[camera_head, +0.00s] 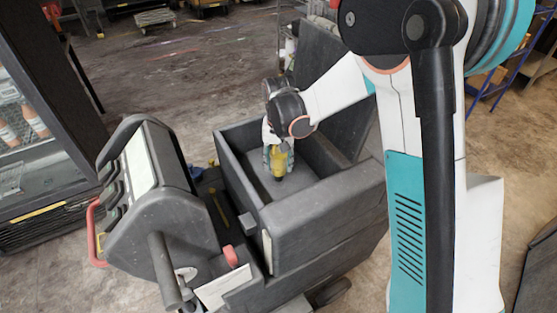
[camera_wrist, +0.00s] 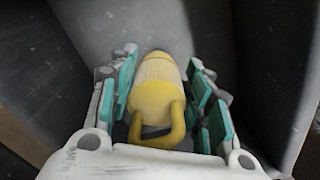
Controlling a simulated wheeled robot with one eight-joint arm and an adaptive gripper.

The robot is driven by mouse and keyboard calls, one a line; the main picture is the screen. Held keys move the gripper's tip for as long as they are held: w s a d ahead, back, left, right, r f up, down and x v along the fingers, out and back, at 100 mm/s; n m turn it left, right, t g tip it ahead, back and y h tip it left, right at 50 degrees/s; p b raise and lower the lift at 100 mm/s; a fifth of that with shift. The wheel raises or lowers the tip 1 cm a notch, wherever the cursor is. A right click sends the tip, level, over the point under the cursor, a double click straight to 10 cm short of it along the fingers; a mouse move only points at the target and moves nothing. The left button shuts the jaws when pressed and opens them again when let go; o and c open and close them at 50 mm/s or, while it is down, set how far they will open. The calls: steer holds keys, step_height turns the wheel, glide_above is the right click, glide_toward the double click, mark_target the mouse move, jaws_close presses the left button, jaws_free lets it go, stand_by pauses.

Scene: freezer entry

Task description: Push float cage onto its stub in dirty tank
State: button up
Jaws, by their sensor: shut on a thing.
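The yellow float cage (camera_head: 279,161) is inside the open grey dirty tank (camera_head: 330,213), low over its floor near the left inner wall. My gripper (camera_head: 278,152) points down into the tank. In the wrist view my gripper (camera_wrist: 165,92) has its teal-padded fingers on both sides of the cage, shut on it. A dark part shows just below the cage in the head view. I cannot tell whether it is the stub or whether they touch.
The tank walls stand close around my gripper, and a raised dark lid (camera_head: 318,62) is behind it. The machine's control console (camera_head: 150,185) with a red handle (camera_head: 95,232) is to the left. A glass-door freezer (camera_head: 35,130) stands at far left.

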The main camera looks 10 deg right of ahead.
mark_target(278, 167)
steer(key=shift+f+b, duration=1.2)
steer(key=shift+f, duration=0.45)
steer(key=o, duration=1.1)
steer(key=shift+o, duration=0.2)
step_height(278, 167, up, 12)
